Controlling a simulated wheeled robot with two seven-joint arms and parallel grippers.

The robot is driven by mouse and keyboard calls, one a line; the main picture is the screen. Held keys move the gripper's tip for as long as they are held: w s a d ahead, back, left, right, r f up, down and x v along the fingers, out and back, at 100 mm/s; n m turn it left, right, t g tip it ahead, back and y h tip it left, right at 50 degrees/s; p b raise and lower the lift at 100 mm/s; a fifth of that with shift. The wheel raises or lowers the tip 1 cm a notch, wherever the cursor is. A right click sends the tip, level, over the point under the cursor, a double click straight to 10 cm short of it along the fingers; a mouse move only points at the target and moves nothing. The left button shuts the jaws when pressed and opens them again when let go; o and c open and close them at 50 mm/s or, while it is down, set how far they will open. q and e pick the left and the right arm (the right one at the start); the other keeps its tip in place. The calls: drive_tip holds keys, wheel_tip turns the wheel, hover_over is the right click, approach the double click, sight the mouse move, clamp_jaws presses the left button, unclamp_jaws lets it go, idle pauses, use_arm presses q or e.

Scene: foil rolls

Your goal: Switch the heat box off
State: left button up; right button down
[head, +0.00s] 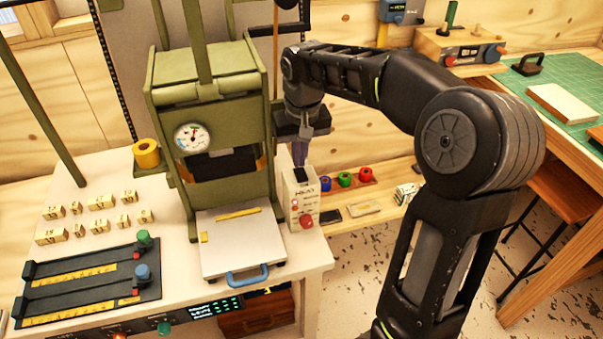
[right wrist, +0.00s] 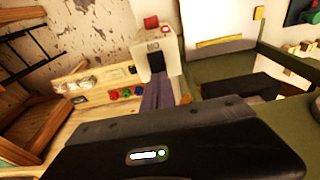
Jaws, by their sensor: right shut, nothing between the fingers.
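The heat box (head: 302,205) is a small cream box with the word HEAT, a small red light and a red knob (head: 306,220) on its front. It stands at the right edge of the white table beside the green press. My right gripper (head: 299,160) points down just above the top of the box, shut and empty. I cannot tell whether its tips touch the box. In the right wrist view the box (right wrist: 167,45) is beyond the purplish fingers (right wrist: 157,92), with a dark part at its near end. The switch position is unclear. My left gripper is out of view.
The green press (head: 205,85) with its dial stands left of the box, and a white plate with a blue handle (head: 247,274) lies before it. A shelf behind holds red, green and blue rolls (head: 345,179). Small labelled blocks (head: 100,202) lie at left.

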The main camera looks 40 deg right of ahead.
sight(300, 171)
wheel_tip(300, 171, up, 7)
drive_tip(key=p, duration=0.5)
drive_tip(key=shift+p, duration=0.3)
drive_tip(key=shift+f, duration=0.1)
idle(0.4)
